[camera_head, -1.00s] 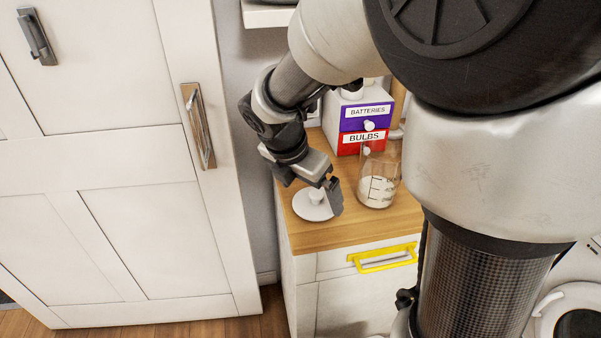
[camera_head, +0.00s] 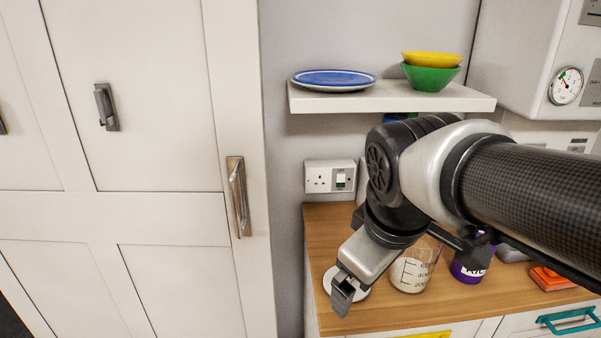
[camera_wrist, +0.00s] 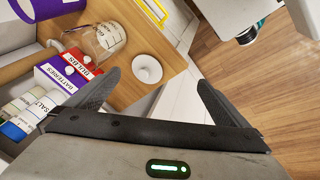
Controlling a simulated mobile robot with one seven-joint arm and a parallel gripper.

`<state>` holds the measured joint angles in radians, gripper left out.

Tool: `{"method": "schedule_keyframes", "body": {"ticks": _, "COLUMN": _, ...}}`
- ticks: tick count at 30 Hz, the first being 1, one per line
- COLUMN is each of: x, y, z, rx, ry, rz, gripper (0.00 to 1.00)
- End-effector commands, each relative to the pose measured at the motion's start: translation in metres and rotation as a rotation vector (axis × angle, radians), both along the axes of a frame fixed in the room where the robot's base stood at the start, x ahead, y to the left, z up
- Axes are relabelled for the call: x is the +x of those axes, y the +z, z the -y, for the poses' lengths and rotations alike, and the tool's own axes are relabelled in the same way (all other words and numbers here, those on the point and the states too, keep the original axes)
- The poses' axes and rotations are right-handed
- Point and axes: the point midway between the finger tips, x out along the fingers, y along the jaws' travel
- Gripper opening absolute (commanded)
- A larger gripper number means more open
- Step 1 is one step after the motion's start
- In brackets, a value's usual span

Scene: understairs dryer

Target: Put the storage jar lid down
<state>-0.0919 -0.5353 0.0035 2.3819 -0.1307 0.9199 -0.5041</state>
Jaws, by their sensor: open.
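The storage jar lid is a round white disc with a knob. It lies knob up on the wooden counter (camera_head: 385,315), near its left end, and is partly hidden by my gripper in the head view (camera_head: 362,292). The whole lid shows in the wrist view (camera_wrist: 147,70), ahead of my fingers. My gripper (camera_head: 342,297) is open and empty; its two fingers stand wide apart in the wrist view (camera_wrist: 159,78). A glass jar (camera_head: 410,273) with measure marks and white contents stands right of the lid, and also shows in the wrist view (camera_wrist: 105,38).
A purple container (camera_head: 468,268) and an orange item (camera_head: 552,279) are farther right. A shelf (camera_head: 390,98) holds a blue plate (camera_head: 333,79) and bowls (camera_head: 431,77). A tall white cabinet (camera_head: 150,220) stands left.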

Motion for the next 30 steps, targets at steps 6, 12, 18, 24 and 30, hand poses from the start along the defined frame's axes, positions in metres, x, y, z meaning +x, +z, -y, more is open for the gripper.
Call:
{"method": "schedule_keyframes", "body": {"ticks": 6, "x": -0.033, "y": 0.004, "z": 0.002, "rx": 0.297, "ry": -0.498, "rz": 0.113, "gripper": 1.00}}
{"method": "schedule_keyframes", "body": {"ticks": 12, "x": -0.038, "y": 0.004, "z": 0.001, "rx": 0.352, "ry": -0.587, "rz": 0.125, "gripper": 1.00}}
{"method": "schedule_keyframes", "body": {"ticks": 18, "x": -0.037, "y": 0.006, "z": 0.001, "rx": 0.349, "ry": -0.583, "rz": 0.124, "gripper": 1.00}}
{"method": "schedule_keyframes", "body": {"ticks": 24, "x": -0.037, "y": 0.040, "z": 0.001, "rx": 0.348, "ry": -0.582, "rz": 0.124, "gripper": 1.00}}
{"method": "schedule_keyframes", "body": {"ticks": 30, "x": -0.037, "y": 0.112, "z": 0.001, "rx": 0.348, "ry": -0.581, "rz": 0.124, "gripper": 1.00}}
